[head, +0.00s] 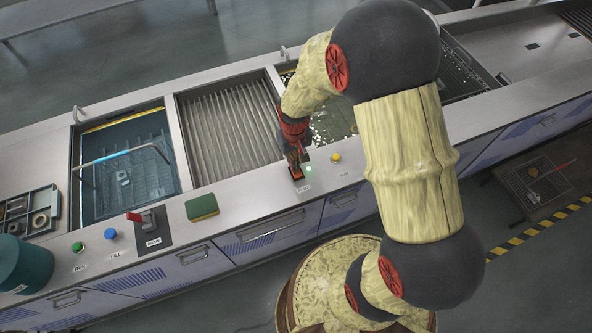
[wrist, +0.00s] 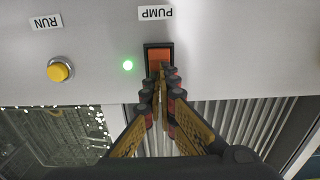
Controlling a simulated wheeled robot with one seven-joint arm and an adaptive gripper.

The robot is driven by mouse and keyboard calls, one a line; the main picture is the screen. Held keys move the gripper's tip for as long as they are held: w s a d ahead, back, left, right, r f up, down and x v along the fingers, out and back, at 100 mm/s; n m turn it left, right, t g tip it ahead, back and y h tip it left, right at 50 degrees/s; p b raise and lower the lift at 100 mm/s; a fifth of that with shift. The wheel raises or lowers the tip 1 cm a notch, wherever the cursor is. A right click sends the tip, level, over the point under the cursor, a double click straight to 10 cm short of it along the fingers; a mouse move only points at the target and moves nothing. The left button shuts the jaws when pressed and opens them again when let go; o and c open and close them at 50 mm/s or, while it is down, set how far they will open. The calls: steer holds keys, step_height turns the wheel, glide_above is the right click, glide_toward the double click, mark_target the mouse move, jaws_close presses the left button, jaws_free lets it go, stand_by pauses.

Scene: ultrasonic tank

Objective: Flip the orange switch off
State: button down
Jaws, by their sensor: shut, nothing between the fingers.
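The orange switch (wrist: 159,57) sits in a black frame on the grey panel, beside a label reading PUMP. A green light (wrist: 128,66) glows next to it. In the head view the switch (head: 305,187) and the lit green light (head: 308,169) show on the counter's front ledge. My gripper (wrist: 161,72) is shut and empty, its fingertips over the near edge of the switch. I cannot tell whether they touch it. The fingertips hide part of the switch. In the head view my gripper (head: 296,174) points down at the ledge.
A yellow button (wrist: 59,70) labelled RUN is beside the light. A red-handled lever (head: 146,218), a blue button (head: 110,233), a green button (head: 78,247) and a green-and-yellow sponge (head: 202,207) lie along the ledge to the left. Open tanks (head: 171,125) lie behind the ledge.

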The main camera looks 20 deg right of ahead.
steer(key=shift+f, duration=0.2)
steer(key=shift+r, duration=0.1)
steer(key=shift+r+p, duration=2.6)
steer(key=shift+r, duration=0.9)
steer(key=shift+f, duration=0.1)
